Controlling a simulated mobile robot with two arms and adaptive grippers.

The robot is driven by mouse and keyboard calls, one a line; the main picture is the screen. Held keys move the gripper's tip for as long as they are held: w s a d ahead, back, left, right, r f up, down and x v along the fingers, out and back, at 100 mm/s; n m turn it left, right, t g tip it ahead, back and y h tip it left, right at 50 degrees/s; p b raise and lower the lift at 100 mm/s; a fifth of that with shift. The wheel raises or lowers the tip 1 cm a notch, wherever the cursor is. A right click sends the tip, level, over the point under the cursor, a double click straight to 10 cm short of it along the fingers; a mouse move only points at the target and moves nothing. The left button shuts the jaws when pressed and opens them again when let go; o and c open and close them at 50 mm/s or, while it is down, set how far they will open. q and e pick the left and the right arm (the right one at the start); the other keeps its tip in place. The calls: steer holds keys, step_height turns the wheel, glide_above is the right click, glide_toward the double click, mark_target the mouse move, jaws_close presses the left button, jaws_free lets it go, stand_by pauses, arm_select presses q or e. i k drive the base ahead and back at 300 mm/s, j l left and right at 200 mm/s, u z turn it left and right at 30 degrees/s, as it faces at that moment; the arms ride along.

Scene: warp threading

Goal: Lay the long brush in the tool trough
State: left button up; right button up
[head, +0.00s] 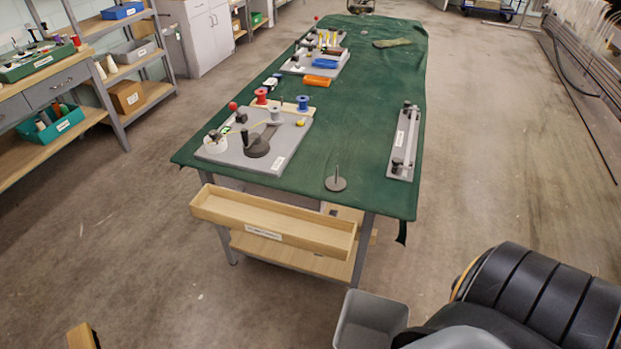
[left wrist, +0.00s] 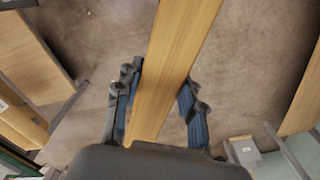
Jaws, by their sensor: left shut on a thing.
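The tool trough (head: 230,216) is a long, shallow wooden tray with a label, fixed along the near end of the green-covered table. My left gripper (left wrist: 158,105) is shut on a long wooden bar, which I take to be the back of the long brush (left wrist: 170,60). The bar runs between both fingers and out of the top of the left wrist view. A wooden end with a dark side, probably of the same brush (head: 80,338), shows at the bottom left of the head view, apart from the trough. Its bristles are mostly hidden. My right gripper is out of view.
The green-covered table (head: 365,130) bears a grey board (head: 235,155) with spools, a weighted spike (head: 336,182) and a grey rack (head: 402,145). A grey bin (head: 368,322) stands below the trough's right end. Shelves (head: 105,60) line the left; floor between is clear.

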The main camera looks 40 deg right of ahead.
mark_target(272, 224)
steer(key=i+j+z, duration=0.1)
steer(key=i+z, duration=0.15)
steer(key=z, duration=0.2)
steer(key=i+j+z, duration=0.15)
steer(key=z, duration=0.35)
steer(key=i+j+z, duration=0.2)
steer(key=z, duration=0.25)
steer(key=i+j+z, duration=0.15)
steer(key=j+z, duration=0.35)
steer(key=i+j+z, duration=0.15)
steer(key=j+z, duration=0.15)
steer(key=i+j+z, duration=0.1)
steer(key=j+z, duration=0.15)
